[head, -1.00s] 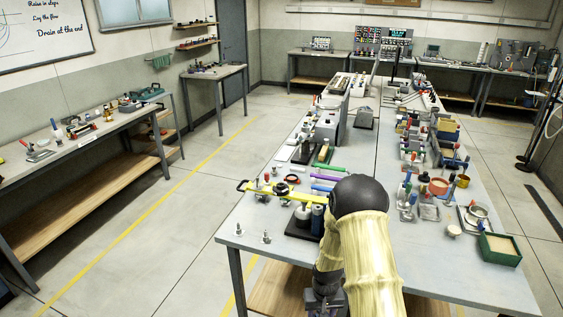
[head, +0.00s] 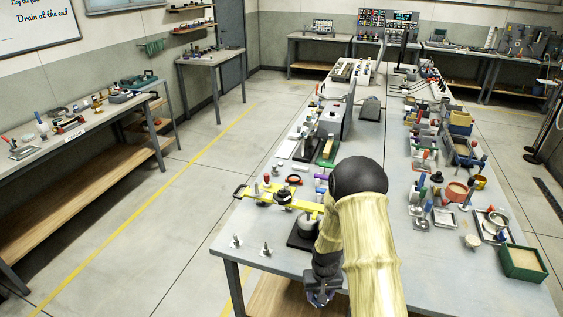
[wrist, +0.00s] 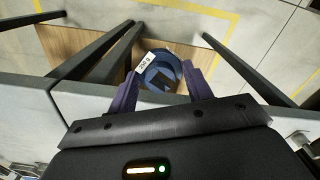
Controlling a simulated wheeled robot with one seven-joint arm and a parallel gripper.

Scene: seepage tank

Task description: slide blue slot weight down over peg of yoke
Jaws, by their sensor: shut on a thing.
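The blue slot weight (wrist: 165,68) is round, with a white label that looks like "250 g", and sits between the purple fingers of my gripper (wrist: 160,84) in the wrist view. My gripper is shut on it. In the head view my gripper (head: 321,292) hangs low, in front of the table's front edge; the weight cannot be made out there. The yellow yoke (head: 262,196) is a long bar lying across the left front of the table, beyond my gripper, with dark and red parts on it. Its right end is partly behind my arm, and I cannot make out the peg clearly.
The grey table (head: 365,180) holds rows of instruments along both sides, with a clear strip in the middle. Small metal pieces (head: 266,250) stand at the front left corner. A green sand box (head: 523,262) stands at the front right. A wooden shelf (wrist: 205,65) lies below the weight.

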